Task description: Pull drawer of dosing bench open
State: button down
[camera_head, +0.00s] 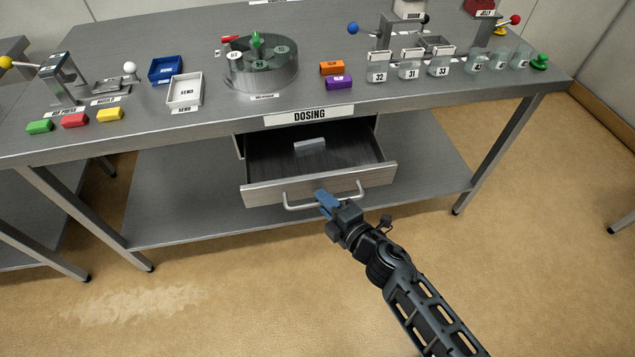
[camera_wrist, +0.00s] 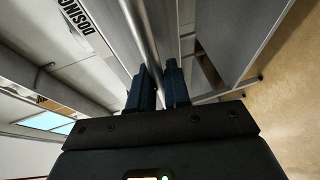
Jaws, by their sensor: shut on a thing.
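The dosing bench (camera_head: 215,120) is a grey metal table with a "DOSING" label (camera_head: 310,115) on its front edge. A pale block (camera_head: 310,145) lies in the drawer. A silver bar handle (camera_head: 300,207) runs across the drawer front. My gripper (camera_head: 326,198) is at the right part of this handle. In the wrist view, the handle bar (camera_wrist: 140,40) runs between the two blue fingers of my gripper (camera_wrist: 160,82), which are shut on it.
A lower shelf (camera_head: 190,220) spans the bench under the drawer. Bench legs (camera_head: 490,160) stand at right and left. On top are a round carousel (camera_head: 262,72), trays (camera_head: 185,90), coloured blocks and numbered jars (camera_head: 377,73). The floor (camera_head: 230,300) in front is clear.

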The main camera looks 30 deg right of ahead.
jog(key=s+a+b, duration=0.1)
jog(key=s+a, duration=0.1)
jog(key=s, duration=0.4)
jog(key=shift+s, duration=0.3)
jog(key=c, duration=1.2)
grip_release()
jog(key=shift+o, duration=0.2)
jog(key=s+r, duration=0.1)
jog(key=s, duration=0.6)
jog(key=shift+s+d+r+b, duration=0.2)
jog(key=shift+s+d+b, duration=0.1)
jog(key=shift+b, duration=0.1)
jog(key=s+r+m+g+h, duration=0.1)
jog(key=s+r+m, duration=1.7)
jog(key=s, duration=0.5)
jog(key=shift+s+a+r, duration=0.15)
jog(key=shift+a+r, duration=0.15)
jog(key=shift+r, duration=0.4)
